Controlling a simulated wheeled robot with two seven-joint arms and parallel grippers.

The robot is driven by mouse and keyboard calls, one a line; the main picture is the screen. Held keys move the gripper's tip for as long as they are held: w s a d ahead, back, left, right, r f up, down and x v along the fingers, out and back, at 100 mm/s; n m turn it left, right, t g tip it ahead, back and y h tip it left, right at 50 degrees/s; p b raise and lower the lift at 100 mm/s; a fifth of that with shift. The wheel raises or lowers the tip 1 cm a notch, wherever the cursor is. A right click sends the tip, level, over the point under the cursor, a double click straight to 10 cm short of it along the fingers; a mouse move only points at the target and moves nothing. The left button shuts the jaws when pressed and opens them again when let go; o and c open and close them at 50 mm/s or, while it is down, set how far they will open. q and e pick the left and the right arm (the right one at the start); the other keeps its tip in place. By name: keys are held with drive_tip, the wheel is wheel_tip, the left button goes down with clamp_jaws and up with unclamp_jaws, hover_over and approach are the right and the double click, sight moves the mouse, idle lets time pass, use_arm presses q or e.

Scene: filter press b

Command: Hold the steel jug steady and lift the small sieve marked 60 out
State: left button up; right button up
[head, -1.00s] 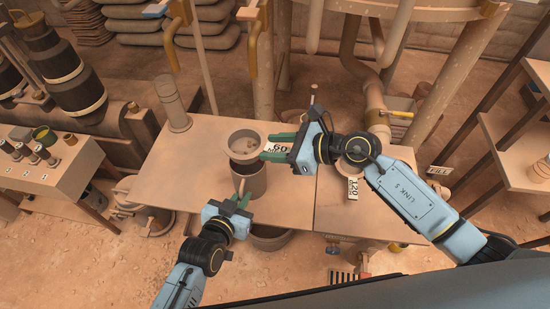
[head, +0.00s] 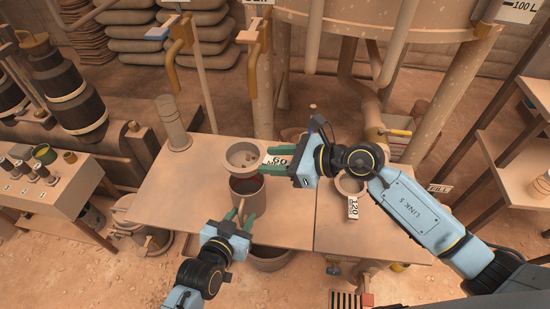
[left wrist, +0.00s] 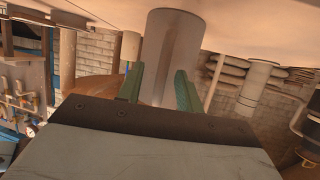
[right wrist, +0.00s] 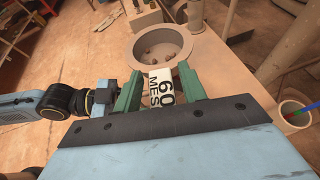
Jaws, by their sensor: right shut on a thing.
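The small round sieve (head: 243,157), with its white tag marked 60 (head: 280,161), is held by my right gripper (head: 272,161) above the steel jug (head: 247,188). The jug stands on the table, its dark inside partly showing under the sieve. In the right wrist view, the right fingers (right wrist: 160,88) are shut at the tag end and the sieve bowl (right wrist: 160,45) holds a few lumps. My left gripper (head: 240,215) is in front of the jug, its fingers spread on either side of the jug's handle. The left wrist view shows a gap between the fingers (left wrist: 160,88) and the jug (left wrist: 168,45) beyond.
A second round vessel (head: 349,184) with a tag marked 120 (head: 353,207) stands to the right, partly behind my right arm. A capped post (head: 175,125) stands at the table's back left. The left part of the table (head: 175,190) is clear. Taps hang behind the table.

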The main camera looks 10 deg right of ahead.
use_arm(q)
drive_tip(key=v, duration=1.2)
